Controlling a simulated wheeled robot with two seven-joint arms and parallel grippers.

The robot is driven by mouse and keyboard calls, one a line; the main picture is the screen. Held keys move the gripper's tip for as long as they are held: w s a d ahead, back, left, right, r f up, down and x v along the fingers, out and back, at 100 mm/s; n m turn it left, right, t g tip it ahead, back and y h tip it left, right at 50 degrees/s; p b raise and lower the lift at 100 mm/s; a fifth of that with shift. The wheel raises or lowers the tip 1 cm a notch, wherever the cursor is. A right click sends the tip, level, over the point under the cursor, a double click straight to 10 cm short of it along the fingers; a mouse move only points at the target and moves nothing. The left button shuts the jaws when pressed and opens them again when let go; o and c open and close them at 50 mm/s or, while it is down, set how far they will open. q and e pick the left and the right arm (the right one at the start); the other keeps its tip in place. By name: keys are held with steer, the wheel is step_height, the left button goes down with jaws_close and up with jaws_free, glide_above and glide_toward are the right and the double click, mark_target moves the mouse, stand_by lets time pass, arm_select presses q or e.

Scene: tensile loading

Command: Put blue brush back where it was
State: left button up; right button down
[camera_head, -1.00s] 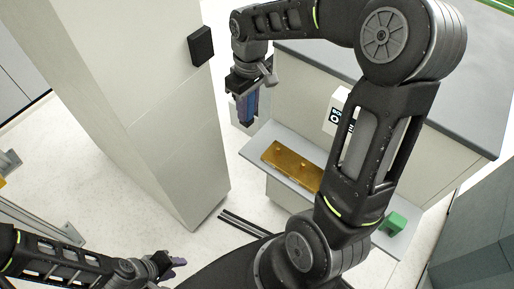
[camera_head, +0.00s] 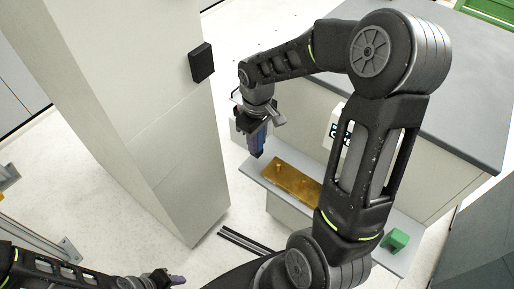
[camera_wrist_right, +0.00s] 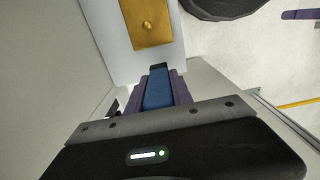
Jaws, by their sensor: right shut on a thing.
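The blue brush (camera_wrist_right: 158,88) is held between the two purple fingers of my right gripper (camera_wrist_right: 158,82) in the right wrist view, its dark tip pointing out past the fingertips. In the head view, my right gripper (camera_head: 257,143) hangs pointing down over the left end of the grey shelf (camera_head: 257,168), with little of the brush showing. A gold-brown plate (camera_head: 292,180) lies on the shelf; it also shows in the wrist view (camera_wrist_right: 150,27). My left gripper (camera_head: 172,280) is at the bottom edge, small and partly cut off; its jaw opening is unclear.
A green block (camera_head: 395,240) sits at the shelf's right end. A white device (camera_head: 338,128) stands behind the shelf, partly hidden by my arm. A tall pale column (camera_head: 150,130) with a black box (camera_head: 202,62) rises left of my right gripper. A grey-topped counter (camera_head: 450,110) is behind.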

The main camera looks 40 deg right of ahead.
steer(key=shift+f, duration=1.85)
steer(key=shift+f, duration=0.1)
steer(key=shift+f, duration=0.15)
steer(key=c, duration=1.1)
jaws_free()
step_height(320, 180, up, 13)
steer(key=shift+f, duration=0.2)
